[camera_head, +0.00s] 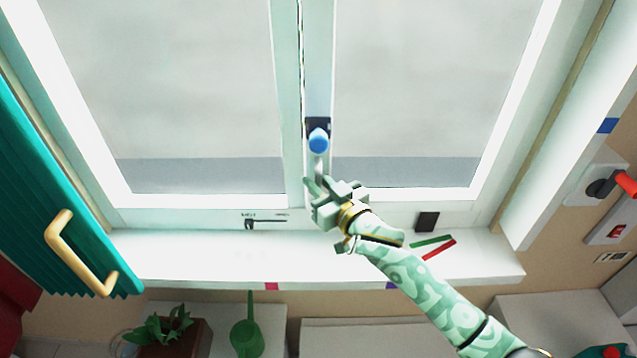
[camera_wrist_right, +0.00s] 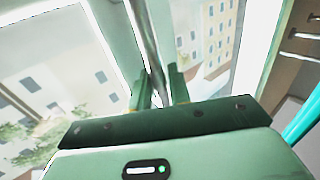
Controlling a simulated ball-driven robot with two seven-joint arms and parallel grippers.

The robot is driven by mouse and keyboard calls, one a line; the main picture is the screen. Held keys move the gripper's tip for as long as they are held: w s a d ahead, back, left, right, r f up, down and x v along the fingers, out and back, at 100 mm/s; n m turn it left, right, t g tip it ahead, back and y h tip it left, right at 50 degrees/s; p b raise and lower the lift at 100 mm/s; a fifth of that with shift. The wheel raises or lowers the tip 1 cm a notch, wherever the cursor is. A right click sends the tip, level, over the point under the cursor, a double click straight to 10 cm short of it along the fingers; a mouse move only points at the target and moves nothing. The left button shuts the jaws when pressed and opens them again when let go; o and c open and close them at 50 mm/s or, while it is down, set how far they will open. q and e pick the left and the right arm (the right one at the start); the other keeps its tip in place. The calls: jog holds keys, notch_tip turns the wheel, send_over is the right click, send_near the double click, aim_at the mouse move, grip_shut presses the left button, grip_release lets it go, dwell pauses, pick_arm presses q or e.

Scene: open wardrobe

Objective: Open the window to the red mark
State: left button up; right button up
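The window has two sashes, left (camera_head: 200,85) and right (camera_head: 410,85), meeting at a middle post; both look shut. A handle with a blue end (camera_head: 318,140) sits on a dark plate on that post, its pale lever pointing down. My right gripper (camera_head: 317,186) is at the lower end of the lever. In the right wrist view its two fingers (camera_wrist_right: 161,88) stand apart, with a dark bar running between them; contact cannot be told. A red mark (camera_head: 272,286) is on the sill's front edge, and a red strip (camera_head: 438,248) lies on the sill. My left gripper is out of view.
A green strip (camera_head: 430,241) and a black block (camera_head: 427,221) are on or by the sill (camera_head: 200,257). A plant (camera_head: 160,328) and a watering can (camera_head: 247,335) are below. Switches (camera_head: 617,231) are at right.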

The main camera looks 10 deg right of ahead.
grip_shut()
jog(key=shift+s, duration=0.15)
jog(key=s+d+n+g+y+p, duration=0.2)
jog(key=s+y+p, duration=0.1)
jog(key=s, duration=0.7)
jog(key=s+d+n+g+y+p, duration=0.1)
jog(key=s+n+g+y+p, duration=0.2)
jog(key=s, duration=0.8)
jog(key=shift+d+n+y+p, duration=0.35)
jog(key=shift+y+p, duration=0.15)
jog(key=shift+p, duration=0.25)
jog(key=shift+w, duration=0.1)
grip_release()
